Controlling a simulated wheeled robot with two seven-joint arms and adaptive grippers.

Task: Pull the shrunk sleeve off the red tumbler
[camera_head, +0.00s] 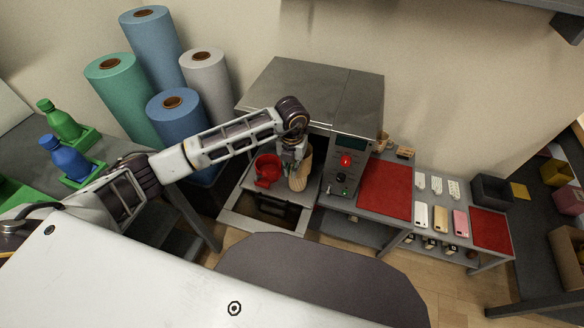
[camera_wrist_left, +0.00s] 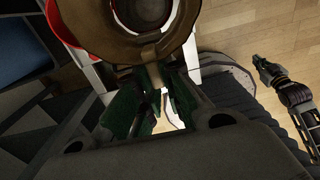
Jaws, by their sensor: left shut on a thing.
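A tan-brown, sleeve-like cylinder (camera_head: 302,174) stands upright inside the open-fronted grey machine; in the left wrist view its round open top (camera_wrist_left: 194,18) fills the upper middle. My left gripper (camera_head: 292,160) reaches in from the left above it. In the left wrist view its green-padded fingers (camera_wrist_left: 152,98) are shut on a tab or upper edge of the brown cylinder. A red cup-like thing (camera_head: 267,169) sits just left of it. I cannot tell whether anything red is inside the brown cylinder. My right gripper (camera_wrist_left: 266,68) shows small at the right of the wrist view.
The grey machine (camera_head: 305,90) has a roof above the arm and a control panel (camera_head: 345,175) with a red button on the right. A red mat (camera_head: 385,188) and phone cases lie farther right. Tall rolls (camera_head: 172,110) stand at the left.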

